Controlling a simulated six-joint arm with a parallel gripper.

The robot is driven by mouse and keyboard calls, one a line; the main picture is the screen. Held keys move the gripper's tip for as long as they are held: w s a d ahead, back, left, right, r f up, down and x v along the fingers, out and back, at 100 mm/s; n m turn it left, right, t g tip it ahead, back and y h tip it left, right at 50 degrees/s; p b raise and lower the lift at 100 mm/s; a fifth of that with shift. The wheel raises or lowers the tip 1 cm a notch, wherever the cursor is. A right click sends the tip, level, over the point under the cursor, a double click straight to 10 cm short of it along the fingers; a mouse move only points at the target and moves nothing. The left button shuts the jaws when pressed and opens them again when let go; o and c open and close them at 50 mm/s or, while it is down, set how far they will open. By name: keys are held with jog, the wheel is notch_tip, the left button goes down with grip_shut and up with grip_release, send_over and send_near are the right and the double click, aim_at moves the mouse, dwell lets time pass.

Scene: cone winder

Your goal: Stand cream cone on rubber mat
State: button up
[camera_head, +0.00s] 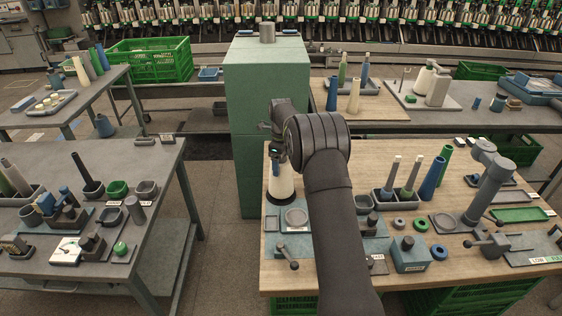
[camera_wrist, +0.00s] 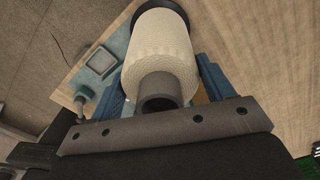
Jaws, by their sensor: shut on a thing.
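The cream cone (camera_head: 280,186) hangs upright below my gripper (camera_head: 279,158), at the back left of the wooden table. In the wrist view, my gripper's blue fingers (camera_wrist: 163,88) are shut on either side of the cream cone (camera_wrist: 160,45), with its dark tube end toward the camera. A blue-green mat (camera_head: 292,246) lies under and in front of the cone; it also shows in the wrist view (camera_wrist: 117,45). I cannot tell whether this is the rubber mat or whether the cone's base touches anything.
A green cabinet (camera_head: 262,100) rises behind the table.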

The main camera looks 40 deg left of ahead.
jog(key=shift+f, duration=0.2)
jog(key=o, duration=1)
notch_tip(320, 180, up, 17)
jog(key=shift+r, duration=0.2)
jog(key=shift+f, duration=0.15)
notch_tip(320, 180, down, 17)
jog(key=shift+f, duration=0.1)
dwell(0.5)
dwell(0.3)
